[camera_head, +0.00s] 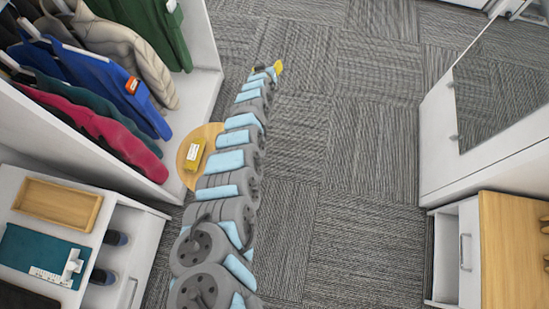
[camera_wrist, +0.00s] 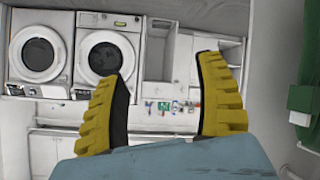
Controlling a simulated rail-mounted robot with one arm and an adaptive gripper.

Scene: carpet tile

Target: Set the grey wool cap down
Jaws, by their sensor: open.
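I cannot make out a grey wool cap in either view. My gripper (camera_head: 278,67) is at the far end of my outstretched arm, above the carpet tiles in the head view. In the wrist view my gripper (camera_wrist: 161,65) shows two yellow ribbed fingers spread wide apart, with nothing between them. My arm hides part of the floor and part of a round wooden top.
A clothes rack (camera_head: 206,95) with hanging garments stands at the left. A wooden-topped cabinet (camera_head: 510,245) stands at right. Washing machines (camera_wrist: 105,55) show ahead. The carpet (camera_head: 350,180) between is clear.

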